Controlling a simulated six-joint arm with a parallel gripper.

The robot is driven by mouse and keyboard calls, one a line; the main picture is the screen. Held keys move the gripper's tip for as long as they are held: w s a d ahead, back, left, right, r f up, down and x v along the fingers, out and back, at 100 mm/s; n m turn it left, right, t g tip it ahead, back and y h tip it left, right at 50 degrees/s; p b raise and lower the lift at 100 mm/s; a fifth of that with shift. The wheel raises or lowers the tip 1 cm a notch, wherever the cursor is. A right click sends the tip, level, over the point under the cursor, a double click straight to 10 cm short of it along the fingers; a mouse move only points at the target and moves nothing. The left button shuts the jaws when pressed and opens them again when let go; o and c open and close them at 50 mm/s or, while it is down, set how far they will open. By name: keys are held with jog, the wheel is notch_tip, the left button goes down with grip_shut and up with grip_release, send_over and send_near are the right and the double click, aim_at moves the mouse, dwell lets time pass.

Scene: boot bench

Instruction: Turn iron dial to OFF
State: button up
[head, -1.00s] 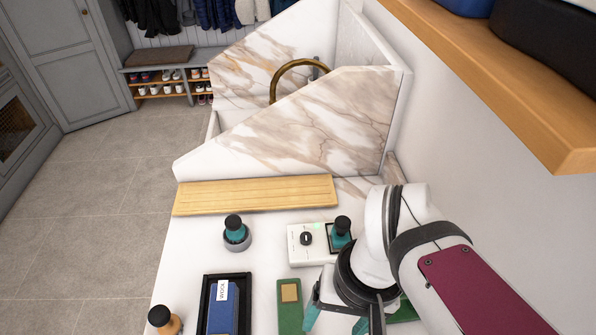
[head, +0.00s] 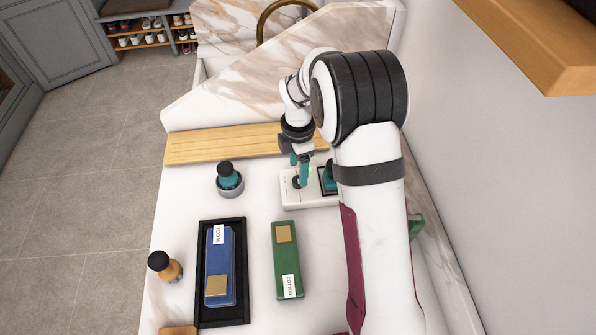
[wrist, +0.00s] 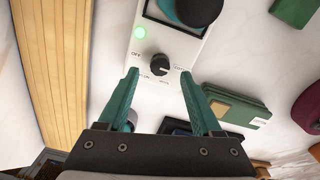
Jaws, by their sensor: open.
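The dial (wrist: 158,63) is a black knob on a white control box (head: 310,200), with OFF printed at its upper left in the wrist view. A light mark on the knob seems to face right, away from OFF; exact setting is hard to read. A green light (wrist: 140,32) glows on the box. The teal iron (wrist: 190,12) sits on the box's black pad, partly hidden by my arm in the head view. My gripper (wrist: 159,75) is open, its teal fingers to either side of and just short of the dial in the wrist view, nothing between them.
A wooden board (head: 215,145) lies behind the box. A dark tray (head: 240,300) holds a blue block (head: 219,255); a green block labelled COTTON (head: 286,260) lies beside it. The wall is at right.

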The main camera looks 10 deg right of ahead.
aim_at(298, 182)
jog(key=shift+f, duration=1.75)
grip_shut()
